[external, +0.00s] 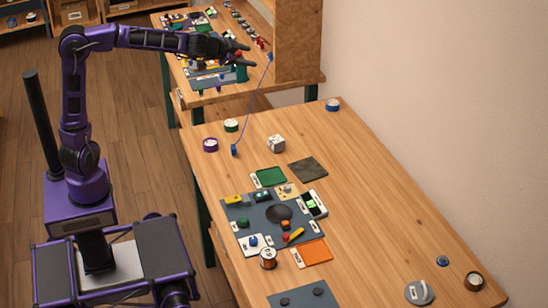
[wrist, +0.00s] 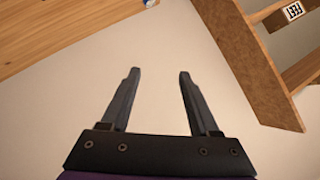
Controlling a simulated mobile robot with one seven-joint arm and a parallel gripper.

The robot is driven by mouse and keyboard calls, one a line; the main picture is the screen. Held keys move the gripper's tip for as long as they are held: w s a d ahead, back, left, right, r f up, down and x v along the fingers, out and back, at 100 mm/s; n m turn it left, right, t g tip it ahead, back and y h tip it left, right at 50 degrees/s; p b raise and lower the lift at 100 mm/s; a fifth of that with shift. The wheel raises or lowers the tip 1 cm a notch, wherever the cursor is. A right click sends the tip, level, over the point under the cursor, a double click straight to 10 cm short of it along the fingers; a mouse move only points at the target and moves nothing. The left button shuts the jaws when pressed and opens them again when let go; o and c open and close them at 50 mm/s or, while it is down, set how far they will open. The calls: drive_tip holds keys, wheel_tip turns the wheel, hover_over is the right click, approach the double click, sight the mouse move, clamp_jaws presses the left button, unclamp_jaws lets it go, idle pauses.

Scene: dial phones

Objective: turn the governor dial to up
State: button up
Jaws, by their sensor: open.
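My gripper (external: 249,55) is open and empty, held high near the far end of the table. In the wrist view my gripper (wrist: 159,72) has its two fingers apart with only pale wall between them. The grey panel (external: 262,212) on the table carries several small coloured parts and labels too small to read. A grey round piece with a pale raised bar (external: 419,292) sits at the table's near right. I cannot tell which part is the governor dial or which way it points. My gripper touches none of these.
A green tray (external: 270,177), a dark mat (external: 308,170), an orange tray (external: 312,253) and a copper-coloured spool (external: 268,258) lie around the panel. A second cluttered table (external: 258,88) and a wooden shelf (external: 297,45) stand behind. The table's right middle is clear.

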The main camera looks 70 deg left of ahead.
drive_tip(key=w+d+f+n+g+h, duration=0.1)
drive_tip(key=d+f+n+g+h, duration=0.2)
drive_tip(key=f, duration=0.8)
drive_tip(key=n+g+h+b, duration=0.1)
drive_tip(key=n+g, duration=0.1)
drive_tip(key=g, duration=0.2)
approach(287, 186)
drive_tip(key=b+x, duration=0.2)
drive_tip(key=x, duration=0.7)
drive_tip(key=shift+s+d, duration=0.1)
clamp_jaws()
